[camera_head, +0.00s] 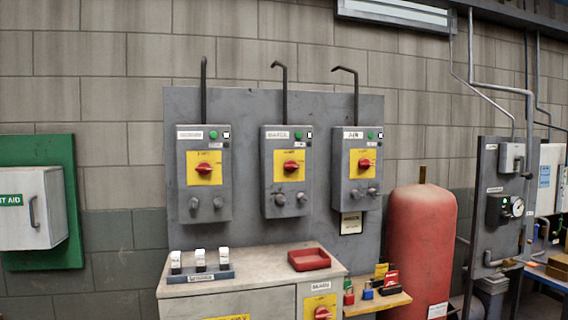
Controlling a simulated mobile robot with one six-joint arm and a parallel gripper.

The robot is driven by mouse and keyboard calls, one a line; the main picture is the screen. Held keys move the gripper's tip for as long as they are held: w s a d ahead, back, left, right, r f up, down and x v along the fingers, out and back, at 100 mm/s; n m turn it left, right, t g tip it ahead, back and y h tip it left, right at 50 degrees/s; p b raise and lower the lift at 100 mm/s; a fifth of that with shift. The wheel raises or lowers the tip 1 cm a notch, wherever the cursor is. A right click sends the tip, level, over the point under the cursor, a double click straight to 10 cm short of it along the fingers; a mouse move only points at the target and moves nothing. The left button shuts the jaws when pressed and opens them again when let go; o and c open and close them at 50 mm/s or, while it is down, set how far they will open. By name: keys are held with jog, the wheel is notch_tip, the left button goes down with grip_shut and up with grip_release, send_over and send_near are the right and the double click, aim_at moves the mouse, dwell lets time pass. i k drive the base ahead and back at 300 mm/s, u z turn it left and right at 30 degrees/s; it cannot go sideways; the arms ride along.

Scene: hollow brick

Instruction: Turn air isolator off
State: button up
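Three grey isolator boxes hang side by side on a grey backboard (250,108). The right box (357,145) has a label that appears to read AIR. It has a red rotary knob (364,163) on a yellow plate, with a green lamp or button (371,135) above. The knob's handle looks roughly horizontal; its exact setting is too small to read. The middle box (287,143) and left box (205,143) carry similar red knobs and yellow plates; their labels are not clearly readable. My gripper is not in view.
A cabinet (270,264) stands below the boxes, bearing a red tray (309,259) and a rack (200,275) with three white-topped items. A shelf (381,302) holds padlocks. A red tank (421,245) stands right of the boxes. A first aid box (30,208) hangs left.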

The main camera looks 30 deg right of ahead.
aim_at(364, 163)
jog(key=z, duration=0.75)
jog(key=i, duration=1.3)
jog(key=z, duration=0.95)
jog(key=k, duration=0.75)
jog(key=z, duration=0.1)
jog(key=i, duration=0.85)
jog(key=u, duration=0.05)
